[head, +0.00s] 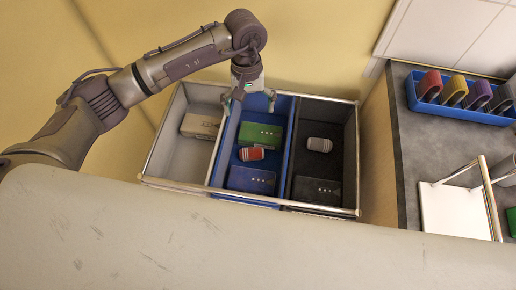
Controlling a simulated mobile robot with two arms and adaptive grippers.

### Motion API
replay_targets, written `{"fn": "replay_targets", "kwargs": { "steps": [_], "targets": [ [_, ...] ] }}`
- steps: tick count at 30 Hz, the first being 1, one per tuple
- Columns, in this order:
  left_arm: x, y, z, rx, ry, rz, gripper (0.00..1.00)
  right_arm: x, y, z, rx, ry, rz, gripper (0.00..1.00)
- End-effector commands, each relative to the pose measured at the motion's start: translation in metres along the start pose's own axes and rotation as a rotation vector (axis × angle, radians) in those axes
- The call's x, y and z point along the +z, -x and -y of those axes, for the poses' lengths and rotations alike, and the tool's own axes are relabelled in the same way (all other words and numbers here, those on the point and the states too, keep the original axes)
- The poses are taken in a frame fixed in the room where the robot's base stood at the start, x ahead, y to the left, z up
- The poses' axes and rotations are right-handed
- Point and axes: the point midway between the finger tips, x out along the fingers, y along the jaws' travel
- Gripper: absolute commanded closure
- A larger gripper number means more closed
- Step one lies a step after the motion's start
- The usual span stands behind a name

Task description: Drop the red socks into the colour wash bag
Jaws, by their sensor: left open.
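A rolled pair of red socks (252,153) with a pale band lies in the blue middle bag (218,150) of a three-part sorter, probably the colour wash bag. It lies apart from the gripper, between a green folded item (260,133) and a blue folded item (250,180). My left gripper (255,101) points down over the back of the blue bag, open, with nothing visible between its fingers. My right gripper is out of view.
The pale left bag (193,155) holds a beige folded item (200,125). The black right bag (340,160) holds a grey sock roll (319,145) and a black item (317,190). On the counter at right stand a blue tray (460,115) with several coloured rolls and a white rack (455,210).

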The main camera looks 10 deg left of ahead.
Motion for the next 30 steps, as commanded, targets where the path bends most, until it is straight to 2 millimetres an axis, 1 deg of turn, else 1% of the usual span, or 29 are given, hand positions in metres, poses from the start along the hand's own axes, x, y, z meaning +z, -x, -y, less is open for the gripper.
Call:
{"fn": "replay_targets", "kwargs": {
  "steps": [1, 4, 7, 10, 15, 30],
  "targets": [
    [-0.001, 0.012, 0.000, 0.001, -0.001, -0.003, 0.00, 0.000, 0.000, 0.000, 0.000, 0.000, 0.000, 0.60],
    [-0.001, 0.031, 0.000, 0.001, -0.001, -0.003, 0.00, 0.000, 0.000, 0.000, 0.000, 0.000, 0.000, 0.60],
    [-0.001, 0.045, 0.000, 0.001, 0.000, -0.001, 0.00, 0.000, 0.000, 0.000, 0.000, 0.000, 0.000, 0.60],
    [0.000, 0.053, 0.000, 0.000, -0.001, 0.000, 0.00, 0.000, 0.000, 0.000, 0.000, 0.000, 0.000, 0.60],
    [0.000, 0.058, 0.000, 0.000, -0.001, 0.001, 0.00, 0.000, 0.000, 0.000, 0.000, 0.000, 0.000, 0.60],
    [0.000, 0.058, 0.000, 0.000, 0.000, 0.002, 0.00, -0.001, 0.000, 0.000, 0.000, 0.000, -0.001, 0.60]
  ]
}}
